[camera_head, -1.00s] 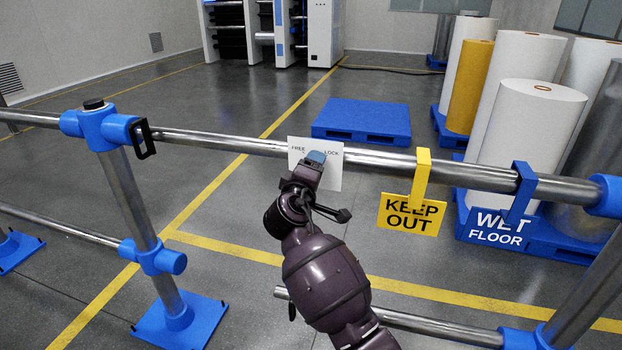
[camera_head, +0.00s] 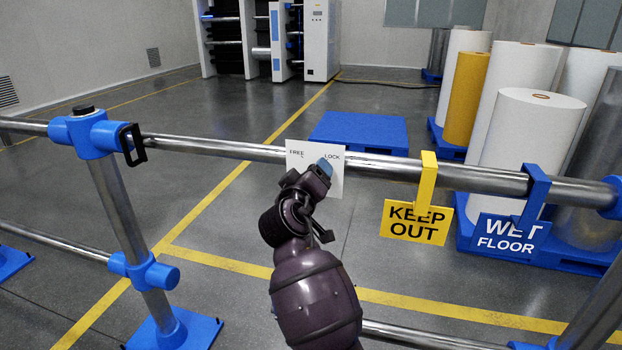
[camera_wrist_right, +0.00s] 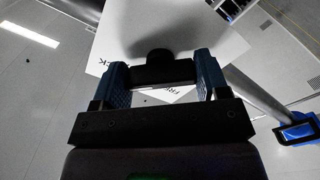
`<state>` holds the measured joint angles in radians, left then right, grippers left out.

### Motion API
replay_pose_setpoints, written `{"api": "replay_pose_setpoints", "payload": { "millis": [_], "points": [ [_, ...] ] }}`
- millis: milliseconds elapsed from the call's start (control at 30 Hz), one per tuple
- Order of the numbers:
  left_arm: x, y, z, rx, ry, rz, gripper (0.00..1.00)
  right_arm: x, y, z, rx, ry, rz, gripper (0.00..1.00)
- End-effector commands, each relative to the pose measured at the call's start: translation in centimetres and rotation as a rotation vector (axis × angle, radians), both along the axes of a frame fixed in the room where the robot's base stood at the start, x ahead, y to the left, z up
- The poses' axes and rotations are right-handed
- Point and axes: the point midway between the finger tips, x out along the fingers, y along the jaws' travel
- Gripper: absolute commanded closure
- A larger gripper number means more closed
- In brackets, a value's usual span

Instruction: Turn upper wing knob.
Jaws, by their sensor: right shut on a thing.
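A white plate (camera_head: 300,162) marked FREE and LOCK is on the upper rail. My right gripper (camera_head: 325,167) is in front of the plate, its blue fingertips tilted toward LOCK. The wing knob is hidden behind the gripper in the head view. In the right wrist view the dark wing knob (camera_wrist_right: 161,73) lies between the two blue fingers of my right gripper (camera_wrist_right: 163,80), which is shut on it. The plate (camera_wrist_right: 115,40) fills the background there, its lettering partly covered. My left gripper is not in view.
The metal upper rail (camera_head: 222,149) crosses the view. A yellow KEEP OUT sign (camera_head: 415,222) and a blue WET FLOOR sign (camera_head: 508,235) hang on it to the right. A blue post joint (camera_head: 88,134) with a black handle (camera_head: 132,145) stands left. A blue pallet (camera_head: 358,133) lies behind.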

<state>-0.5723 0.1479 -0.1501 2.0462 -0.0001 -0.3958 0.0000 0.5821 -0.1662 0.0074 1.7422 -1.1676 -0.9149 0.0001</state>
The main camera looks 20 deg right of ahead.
Motion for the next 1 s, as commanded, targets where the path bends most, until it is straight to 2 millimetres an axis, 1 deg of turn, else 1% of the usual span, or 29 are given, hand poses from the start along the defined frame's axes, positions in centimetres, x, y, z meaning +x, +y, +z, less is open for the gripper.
{"api": "replay_pose_setpoints", "payload": {
  "millis": [33,333,367,500,533,1000],
  "points": [
    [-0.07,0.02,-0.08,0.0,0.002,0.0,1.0,-0.01,0.0,-0.23,0.006,0.002,-0.001,0.56],
    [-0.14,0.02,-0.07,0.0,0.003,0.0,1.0,-0.01,0.02,-0.19,0.007,0.001,0.0,0.56],
    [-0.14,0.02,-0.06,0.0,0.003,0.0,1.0,-0.01,0.02,-0.19,0.007,0.001,0.0,0.3],
    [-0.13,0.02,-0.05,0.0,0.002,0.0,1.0,0.0,0.02,-0.14,0.005,0.0,0.0,0.09],
    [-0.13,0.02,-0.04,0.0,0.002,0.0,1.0,0.0,0.02,-0.13,0.005,0.0,0.0,0.06],
    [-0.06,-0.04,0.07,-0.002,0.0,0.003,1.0,0.03,-0.1,0.0,0.003,-0.001,0.001,0.06]
  ]
}}
